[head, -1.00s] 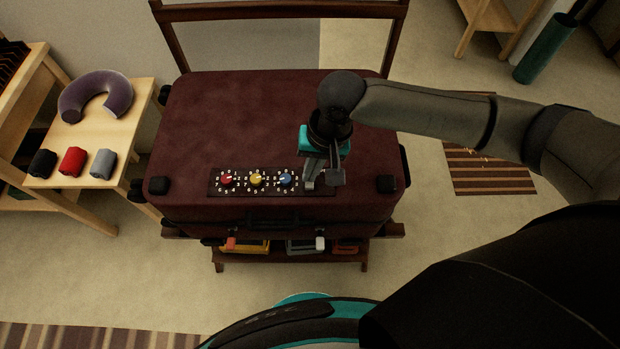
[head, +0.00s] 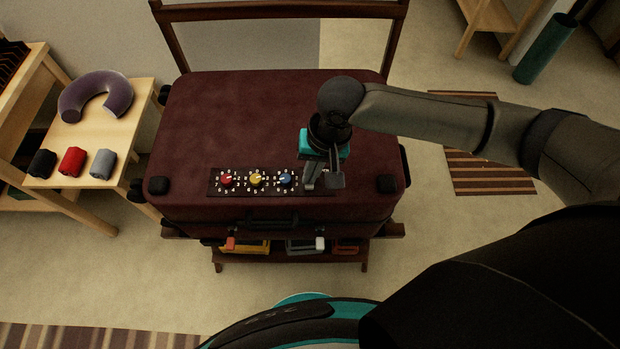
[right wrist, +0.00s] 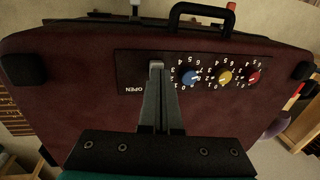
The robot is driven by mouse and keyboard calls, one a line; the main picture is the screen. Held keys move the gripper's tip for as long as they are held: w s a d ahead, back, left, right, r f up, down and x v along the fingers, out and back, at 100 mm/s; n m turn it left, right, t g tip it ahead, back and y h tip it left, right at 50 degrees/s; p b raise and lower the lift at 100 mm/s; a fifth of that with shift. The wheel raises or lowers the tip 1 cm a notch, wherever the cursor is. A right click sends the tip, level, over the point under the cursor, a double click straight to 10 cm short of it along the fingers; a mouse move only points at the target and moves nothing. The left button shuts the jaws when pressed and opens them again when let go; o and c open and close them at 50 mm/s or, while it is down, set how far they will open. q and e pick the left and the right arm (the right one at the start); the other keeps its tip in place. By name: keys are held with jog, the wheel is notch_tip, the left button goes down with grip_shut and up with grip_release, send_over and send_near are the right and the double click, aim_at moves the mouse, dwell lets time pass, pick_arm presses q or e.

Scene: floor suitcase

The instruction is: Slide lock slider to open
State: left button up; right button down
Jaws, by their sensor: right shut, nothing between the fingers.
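The maroon suitcase (head: 240,115) lies flat on a wooden rack, with a dark lock panel (head: 215,183) near its front edge. The panel has a red dial (head: 227,179), a yellow dial (head: 256,179) and a blue dial (head: 286,179). My right gripper (head: 322,185) points down at the panel, right of the blue dial. In the right wrist view its fingers (right wrist: 158,75) are shut, with their tips at a small grey slider (right wrist: 156,65) between the blue dial and the word OPEN. The slider is mostly hidden by the fingers; contact is unclear. My left gripper is not in view.
A side table (head: 133,100) at left holds a purple neck pillow (head: 95,96) and three rolled items. The black suitcase handle (head: 277,222) is at the front. Several items sit on a shelf below.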

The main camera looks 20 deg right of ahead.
jog(key=shift+s+d, duration=0.1)
jog(key=shift+d, duration=0.2)
jog(key=shift+s+d+f+p, duration=0.1)
jog(key=shift+s+d+p, duration=0.15)
jog(key=shift+d+p, duration=0.5)
jog(key=shift+s+d+f+p, duration=0.1)
jog(key=shift+s+d+p, duration=0.15)
jog(key=shift+d+p, duration=0.45)
jog(key=a+p+v, duration=0.1)
jog(key=p+v, duration=0.5)
jog(key=p, duration=0.2)
jog(key=shift+w+r+p, duration=0.2)
jog(key=shift+w+p, duration=0.1)
jog(key=shift+p, duration=0.05)
jog(key=shift+a, duration=0.2)
